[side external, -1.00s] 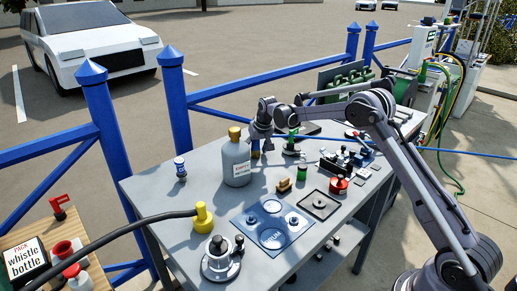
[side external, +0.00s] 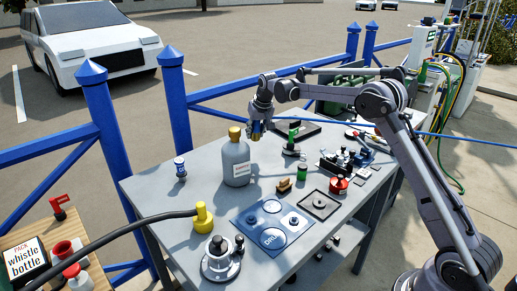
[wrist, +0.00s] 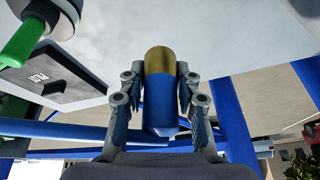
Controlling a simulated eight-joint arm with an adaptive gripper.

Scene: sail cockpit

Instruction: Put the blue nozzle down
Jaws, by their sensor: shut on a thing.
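The blue nozzle (wrist: 158,105) is a short cylinder with a blue body and a brass-coloured end. In the wrist view it lies between the two fingers of my gripper (wrist: 160,85), which is shut on it. In the side view my gripper (side external: 262,120) holds the nozzle (side external: 257,130) above the far part of the grey table (side external: 190,205), behind and right of the grey bottle. The fingers hide part of the nozzle there.
The grey bottle (side external: 236,160) with a brass cap stands near the gripper. A green-topped post (side external: 292,138) stands to its right. A blue mat (side external: 250,219) with round discs lies nearer the front. A small blue-and-white canister (side external: 180,168) stands left. Bare table lies around it.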

